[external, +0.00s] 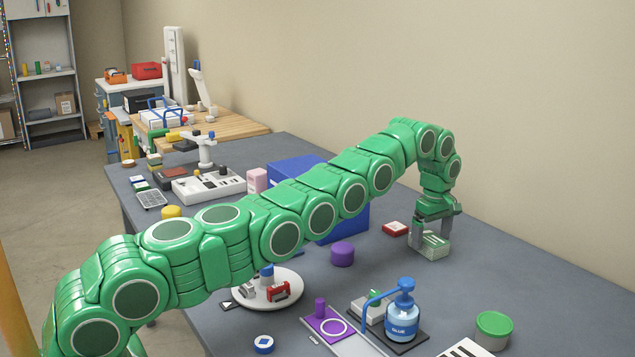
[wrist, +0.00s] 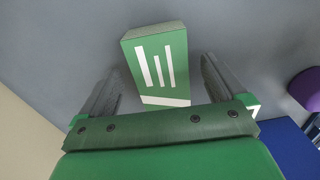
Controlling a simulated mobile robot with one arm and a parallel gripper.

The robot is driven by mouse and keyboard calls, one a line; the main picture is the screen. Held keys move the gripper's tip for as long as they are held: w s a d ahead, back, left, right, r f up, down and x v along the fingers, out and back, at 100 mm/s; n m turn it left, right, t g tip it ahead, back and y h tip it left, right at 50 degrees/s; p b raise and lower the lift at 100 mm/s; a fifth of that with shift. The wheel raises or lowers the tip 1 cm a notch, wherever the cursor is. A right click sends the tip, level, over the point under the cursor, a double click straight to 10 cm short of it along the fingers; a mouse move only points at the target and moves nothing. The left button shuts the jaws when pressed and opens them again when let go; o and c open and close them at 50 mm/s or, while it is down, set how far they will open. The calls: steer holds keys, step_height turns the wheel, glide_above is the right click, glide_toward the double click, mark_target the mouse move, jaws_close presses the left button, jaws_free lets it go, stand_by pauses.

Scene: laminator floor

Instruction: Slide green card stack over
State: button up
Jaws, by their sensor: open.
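The green card stack (external: 432,246) is a small block with green and white faces, on the grey table near the wall side. In the wrist view the stack (wrist: 157,62) shows white stripes on its green top. My gripper (external: 432,236) points down over the stack. In the wrist view the fingers of my gripper (wrist: 160,85) stand apart on either side of the stack, with gaps visible between them and it. The stack's near end is partly hidden behind the gripper's body in the wrist view.
A red-and-white block (external: 396,229) lies just left of the stack. A purple cylinder (external: 342,254), a blue box (external: 334,225), a blue glue bottle (external: 402,318) and a green round tin (external: 493,330) stand around. The table right of the stack is clear.

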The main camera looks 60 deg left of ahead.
mark_target(425, 241)
steer(key=shift+s+r, duration=0.1)
steer(key=shift+r, duration=0.6)
steer(key=shift+s+r, duration=0.1)
steer(key=shift+r, duration=0.15)
steer(key=shift+s+r, duration=0.1)
steer(key=shift+s+d+r, duration=0.1)
steer(key=shift+s+r, duration=0.8)
steer(key=s+r, duration=0.7)
steer(key=s, duration=0.4)
steer(key=shift+s+d+r, duration=0.15)
steer(key=shift+s+d, duration=0.15)
steer(key=shift+d, duration=0.1)
stand_by(0.4)
